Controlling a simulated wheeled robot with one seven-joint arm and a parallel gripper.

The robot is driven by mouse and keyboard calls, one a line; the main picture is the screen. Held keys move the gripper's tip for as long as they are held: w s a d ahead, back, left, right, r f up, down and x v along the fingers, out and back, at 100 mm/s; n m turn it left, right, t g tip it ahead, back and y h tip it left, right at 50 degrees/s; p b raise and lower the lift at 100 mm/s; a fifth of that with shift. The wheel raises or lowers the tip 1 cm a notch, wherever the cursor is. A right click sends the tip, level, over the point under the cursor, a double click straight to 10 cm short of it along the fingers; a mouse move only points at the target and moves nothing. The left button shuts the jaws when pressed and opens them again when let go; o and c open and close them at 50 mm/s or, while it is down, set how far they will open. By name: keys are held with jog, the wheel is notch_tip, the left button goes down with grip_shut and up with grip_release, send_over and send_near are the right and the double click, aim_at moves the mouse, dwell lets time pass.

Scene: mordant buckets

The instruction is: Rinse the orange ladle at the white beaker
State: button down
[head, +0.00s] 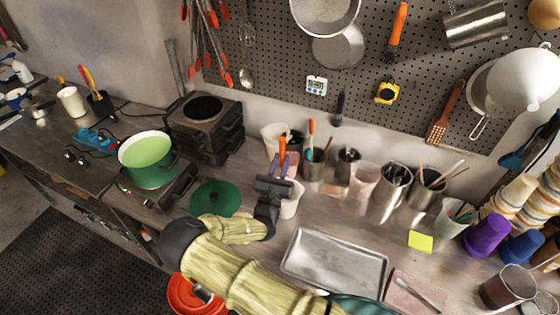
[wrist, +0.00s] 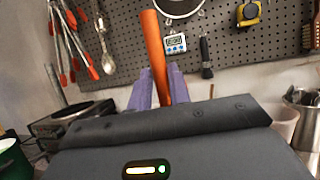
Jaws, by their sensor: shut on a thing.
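My gripper (head: 280,172) is shut on the orange ladle (head: 282,149), whose handle sticks up above the purple fingers. In the wrist view, the orange handle (wrist: 154,50) rises between the fingers (wrist: 160,85), tilted a little left. The ladle's lower end is hidden behind my gripper. A white beaker (head: 291,207) stands on the bench directly behind and below my gripper, partly covered by it. I cannot tell whether the ladle's lower end is inside this beaker or above it.
A pot of green liquid (head: 148,150) stands on a burner at left, with a green lid (head: 215,198) nearer my arm. A metal tray (head: 335,262) lies right of my arm. Cups and metal pots (head: 390,194) line the back. Tools hang on the pegboard (head: 430,65).

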notch_tip(320, 180, down, 6)
jog(key=b, duration=0.3)
jog(key=shift+d, duration=0.2)
jog(key=shift+w+d, duration=0.2)
dwell(0.3)
jog(key=shift+s+a, duration=0.3)
jog(key=shift+a, duration=0.3)
dwell(0.5)
jog(key=shift+w+d+p, duration=0.3)
jog(key=shift+w+d, duration=0.1)
jog(key=shift+d, duration=0.4)
jog(key=shift+a, duration=0.1)
